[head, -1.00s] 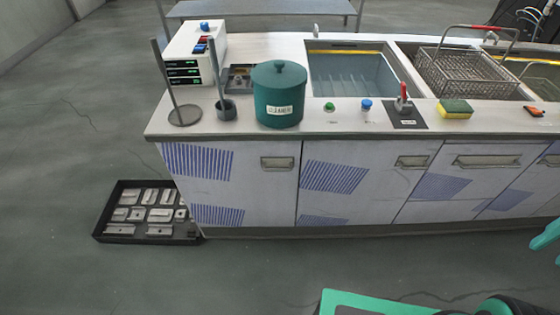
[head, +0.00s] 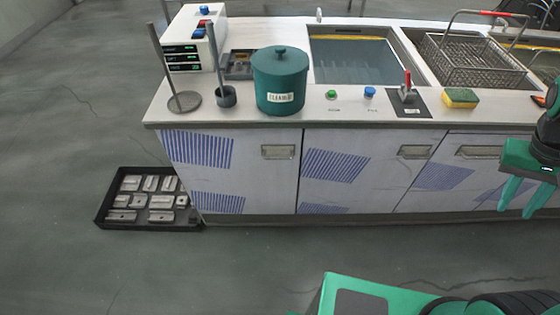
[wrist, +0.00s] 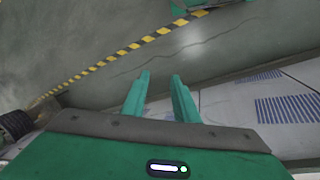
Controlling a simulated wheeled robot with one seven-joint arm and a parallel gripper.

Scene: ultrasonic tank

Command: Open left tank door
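The cabinet under the counter has a left door (head: 228,190), pale with blue striped patches and a metal handle (head: 278,152) near its upper right corner. The left door looks shut. A second door (head: 352,175) beside it also looks shut. My gripper (head: 521,198) is at the right edge of the head view, in front of the cabinet's right part, far from the left door's handle. In the wrist view my gripper (wrist: 160,80) has its two green fingers apart with nothing between them.
A black tray (head: 150,216) of metal blocks lies on the floor at the cabinet's left end. On the counter stand a green cleaner pot (head: 280,75), a wire basket (head: 470,58) and a sponge (head: 460,98). The floor before the cabinet is clear.

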